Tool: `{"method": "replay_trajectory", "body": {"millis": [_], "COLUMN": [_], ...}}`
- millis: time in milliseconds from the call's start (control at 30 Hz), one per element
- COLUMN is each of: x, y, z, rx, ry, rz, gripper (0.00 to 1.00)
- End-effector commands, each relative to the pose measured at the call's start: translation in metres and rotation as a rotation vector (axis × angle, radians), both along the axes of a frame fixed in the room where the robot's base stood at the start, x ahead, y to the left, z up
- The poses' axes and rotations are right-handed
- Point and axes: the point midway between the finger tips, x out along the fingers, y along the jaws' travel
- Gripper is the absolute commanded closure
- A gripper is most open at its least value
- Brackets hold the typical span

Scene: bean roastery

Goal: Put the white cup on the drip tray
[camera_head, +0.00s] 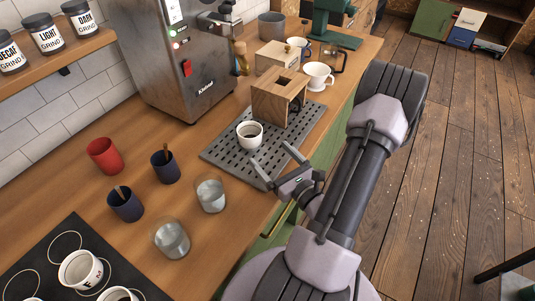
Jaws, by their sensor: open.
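A white cup (249,135) with dark contents stands upright on the grey slotted drip tray (222,153), near the tray's left part. My gripper (271,163) is open, with its two fingers apart and pointing towards the cup. It is at the tray's front edge, a little in front of the cup, and I see nothing between the fingers. Another white cup (317,76), on a saucer-like base, stands farther back beyond the tray. More white cups (80,271) stand on a black hob-like plate at the bottom left.
A wooden box (273,104) stands on the back part of the tray. Glasses (211,194), dark blue cups (165,166) and a red cup (104,155) stand on the counter to the left.

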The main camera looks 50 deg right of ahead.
Motion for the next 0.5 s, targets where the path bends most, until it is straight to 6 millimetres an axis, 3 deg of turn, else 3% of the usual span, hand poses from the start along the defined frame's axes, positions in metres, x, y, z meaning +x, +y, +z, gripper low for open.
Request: {"method": "replay_trajectory", "body": {"millis": [167, 267, 367, 400, 467, 500], "x": [0.002, 0.031, 0.067, 0.074, 0.069, 0.057], "y": [0.005, 0.038, 0.119, 0.161, 0.228, 0.27], "z": [0.003, 0.031, 0.076, 0.091, 0.109, 0.115], "rx": [-0.009, -0.067, -0.191, -0.256, -0.382, -0.489], "ry": [-0.003, -0.02, -0.023, -0.011, 0.027, 0.069], "rz": [0.024, 0.203, 0.568, 0.744, 1.026, 1.217], "gripper": [0.08, 0.08, 0.08, 0.08, 0.08, 0.08]}}
